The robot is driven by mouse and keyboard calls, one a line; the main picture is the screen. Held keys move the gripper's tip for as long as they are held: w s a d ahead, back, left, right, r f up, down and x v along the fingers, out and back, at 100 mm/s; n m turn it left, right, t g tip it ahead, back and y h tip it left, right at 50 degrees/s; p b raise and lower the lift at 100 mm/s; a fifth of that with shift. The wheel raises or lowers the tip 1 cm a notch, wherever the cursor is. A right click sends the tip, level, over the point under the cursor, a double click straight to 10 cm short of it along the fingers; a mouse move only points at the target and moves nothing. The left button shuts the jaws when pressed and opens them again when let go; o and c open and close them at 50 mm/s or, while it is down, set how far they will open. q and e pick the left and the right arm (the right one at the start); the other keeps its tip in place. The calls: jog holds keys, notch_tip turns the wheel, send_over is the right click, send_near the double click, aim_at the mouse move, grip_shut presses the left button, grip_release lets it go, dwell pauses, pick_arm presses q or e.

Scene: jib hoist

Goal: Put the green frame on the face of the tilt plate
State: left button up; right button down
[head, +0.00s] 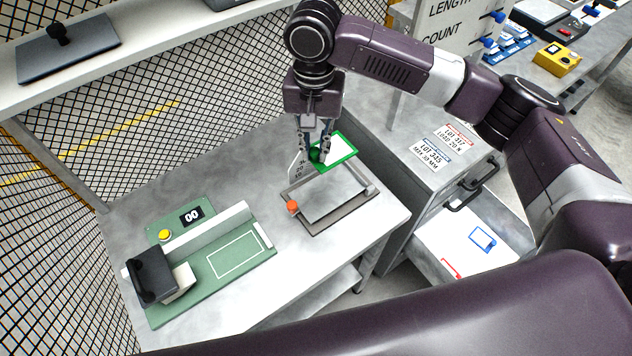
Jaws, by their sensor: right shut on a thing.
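The green frame (350,163) is a small green rectangular outline with a white inside seen through or in it. My right gripper (316,155) is shut on a green knob-like part at the frame's left side and holds it over the back edge of the tilt plate. The tilt plate (334,196) is a grey plate in a darker frame on the bench, with an orange knob (292,206) at its left. A white marked scale stands upright at its back left. Whether the green frame touches the plate cannot be told. My left gripper is not in view.
A green station (215,262) with a counter, yellow button and black-topped device stands on the bench's left. An open drawer (440,240) at the right holds a blue frame (482,238) and a red one (451,269). Wire mesh closes the back.

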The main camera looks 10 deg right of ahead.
notch_tip(320, 180, down, 15)
jog(key=shift+f+p, duration=0.2)
jog(key=shift+p, duration=0.85)
jog(key=shift+f, duration=0.1)
jog(key=c, duration=1.9)
grip_release()
notch_tip(320, 180, up, 12)
jog(key=shift+r+b, duration=0.15)
jog(key=shift+b, duration=0.7)
